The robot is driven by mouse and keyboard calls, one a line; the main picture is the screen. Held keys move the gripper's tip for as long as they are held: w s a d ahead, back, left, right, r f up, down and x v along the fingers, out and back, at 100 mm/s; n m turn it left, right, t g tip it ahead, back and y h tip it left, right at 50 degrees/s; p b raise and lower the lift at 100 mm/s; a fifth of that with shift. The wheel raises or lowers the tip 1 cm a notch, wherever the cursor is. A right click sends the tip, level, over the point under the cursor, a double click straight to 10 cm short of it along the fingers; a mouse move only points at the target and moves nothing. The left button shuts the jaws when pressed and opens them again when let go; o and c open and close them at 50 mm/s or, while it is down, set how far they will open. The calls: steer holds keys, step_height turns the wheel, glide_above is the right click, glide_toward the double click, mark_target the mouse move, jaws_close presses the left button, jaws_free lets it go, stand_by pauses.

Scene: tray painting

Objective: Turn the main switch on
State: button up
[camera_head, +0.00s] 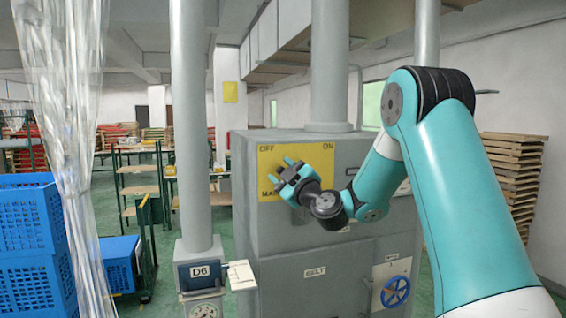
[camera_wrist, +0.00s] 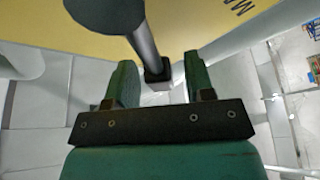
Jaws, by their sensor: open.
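The main switch panel is a yellow plate (camera_head: 318,158) on the grey cabinet, marked OFF at upper left and ON at upper right. My gripper (camera_head: 281,168) is in front of its left part, near the OFF side, and hides part of the lettering. In the wrist view my gripper (camera_wrist: 160,68) is open, with two green fingers apart.
The grey cabinet (camera_head: 262,235) carries a blue handwheel (camera_head: 396,291) and a BELT label (camera_head: 315,271). A grey post with a D6 box (camera_head: 200,271) stands to the left. Blue crates (camera_head: 30,235) and a clear plastic curtain (camera_head: 72,130) are at far left. Stacked wooden trays (camera_head: 512,170) stand at right.

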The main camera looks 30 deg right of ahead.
steer(key=shift+w, duration=0.15)
steer(key=shift+c, duration=0.5)
jaws_close()
steer(key=shift+d, duration=0.15)
